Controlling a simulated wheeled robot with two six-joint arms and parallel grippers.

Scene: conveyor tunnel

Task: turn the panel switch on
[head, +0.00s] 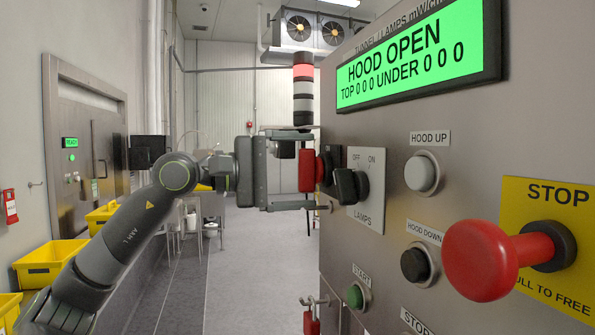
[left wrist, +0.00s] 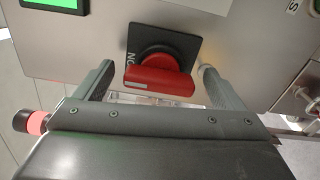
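The panel switch is a red rotary handle (left wrist: 160,82) on a black square plate (left wrist: 183,47) in the left wrist view. The letters ON show at the plate's left side, and the red bar lies crosswise in that view. In the head view the red handle (head: 306,171) stands out from the steel panel's far part. My left gripper (head: 313,169) is open, its fingers above and below the handle in the head view. In the left wrist view the open fingers (left wrist: 158,69) stand either side of it with gaps; no contact shows. My right gripper is not in view.
The steel panel (head: 455,130) also carries a black LAMPS knob (head: 350,185) close by the gripper, a red STOP mushroom button (head: 480,260), and HOOD UP (head: 422,173) and HOOD DOWN (head: 416,264) buttons. The display (head: 418,55) reads HOOD OPEN. Yellow bins (head: 50,262) stand left.

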